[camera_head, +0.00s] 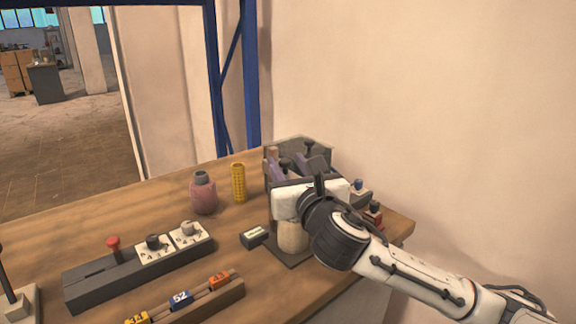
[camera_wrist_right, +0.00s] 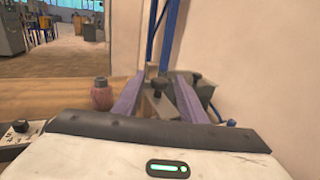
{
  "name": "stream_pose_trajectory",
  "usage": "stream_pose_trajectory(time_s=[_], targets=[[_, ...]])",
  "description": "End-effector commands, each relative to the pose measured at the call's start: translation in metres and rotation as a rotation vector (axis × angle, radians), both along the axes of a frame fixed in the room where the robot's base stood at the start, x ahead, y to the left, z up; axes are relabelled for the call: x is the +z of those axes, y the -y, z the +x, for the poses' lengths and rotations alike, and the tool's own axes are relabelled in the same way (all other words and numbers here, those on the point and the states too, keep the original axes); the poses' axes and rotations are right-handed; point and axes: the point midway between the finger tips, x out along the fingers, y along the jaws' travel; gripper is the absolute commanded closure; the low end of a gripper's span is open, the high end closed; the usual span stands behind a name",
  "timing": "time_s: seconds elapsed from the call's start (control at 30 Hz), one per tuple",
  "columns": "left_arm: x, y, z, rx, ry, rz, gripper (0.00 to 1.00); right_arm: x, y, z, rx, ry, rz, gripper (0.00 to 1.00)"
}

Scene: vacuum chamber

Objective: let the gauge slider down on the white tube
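My right gripper (camera_head: 297,165) reaches in over the table's back right part, and its palm hides much of what lies behind it. In the right wrist view its two purple fingers (camera_wrist_right: 161,78) stand apart. A dark knob (camera_wrist_right: 165,82) and a pale upright piece, perhaps the top of the white tube (camera_wrist_right: 152,69), show between them. Whether the fingers touch anything is not clear. Below the palm a pale, thick cylinder (camera_head: 292,237) stands on a dark base plate. I cannot make out the gauge slider or its height. My left gripper is not in view.
A pinkish bottle (camera_head: 203,194) and a yellow cylinder (camera_head: 238,183) stand to the left. A dark box with knobs (camera_head: 140,262) and a rack with numbered tags (camera_head: 190,302) lie nearer. A grey bin (camera_head: 318,150) stands behind the gripper. The wall is close on the right.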

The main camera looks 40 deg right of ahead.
Motion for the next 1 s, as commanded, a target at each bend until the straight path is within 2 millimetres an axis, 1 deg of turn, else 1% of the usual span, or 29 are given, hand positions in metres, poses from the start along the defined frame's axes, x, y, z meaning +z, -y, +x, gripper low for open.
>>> stream_pose_trajectory(time_s=[0.27, 0.37, 0.43, 0.47, 0.57, 0.63, 0.83, 1.0], targets=[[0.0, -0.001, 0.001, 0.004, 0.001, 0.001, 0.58, 0.0, 0.0, 0.002, 0.0, 0.0, 0.0, 0.62], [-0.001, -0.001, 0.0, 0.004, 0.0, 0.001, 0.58, 0.0, 0.0, 0.001, 0.0, 0.0, 0.0, 0.77], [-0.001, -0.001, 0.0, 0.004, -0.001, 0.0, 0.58, 0.0, 0.0, 0.001, 0.0, 0.0, 0.0, 0.89], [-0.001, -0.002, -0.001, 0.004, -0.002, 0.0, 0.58, 0.0, 0.0, 0.001, 0.0, 0.0, 0.0, 0.91], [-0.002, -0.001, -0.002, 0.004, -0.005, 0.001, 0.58, -0.001, 0.0, 0.001, 0.0, -0.001, 0.0, 0.91], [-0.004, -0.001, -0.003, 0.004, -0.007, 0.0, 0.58, -0.005, 0.0, 0.001, 0.0, -0.002, 0.001, 0.91], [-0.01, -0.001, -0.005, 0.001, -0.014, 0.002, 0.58, -0.032, 0.001, 0.001, 0.0, -0.005, 0.0, 0.91], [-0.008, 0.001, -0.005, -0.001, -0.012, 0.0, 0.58, -0.033, 0.0, 0.001, 0.001, -0.003, 0.001, 0.91]])
